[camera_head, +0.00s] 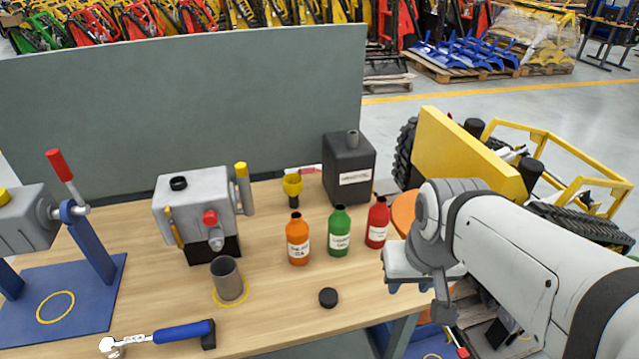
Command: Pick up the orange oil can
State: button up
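The orange oil can (298,242) is a small bottle with a narrow dark neck and a white label. It stands upright on the wooden table (265,318). A green bottle (339,233) stands just to its right, and a red bottle (377,224) stands beyond that. My gripper (410,286) is at the table's right edge, to the right of the bottles and apart from the orange can. It is small and partly covered by my own wrist, so its finger opening is unclear. I see nothing held in it.
A yellow funnel (293,188) and black canister (349,169) stand behind the bottles. A grey pump unit (200,210) and metal cup (227,278) are to the left. A black cap (328,297) and blue-handled wrench (165,335) lie in front. A grey panel (190,95) stands behind.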

aim_at(297, 233)
jog(key=z, duration=1.4)
jog(key=k, duration=2)
jog(key=u, duration=0.65)
jog(key=i, duration=1.5)
jog(key=u, duration=0.05)
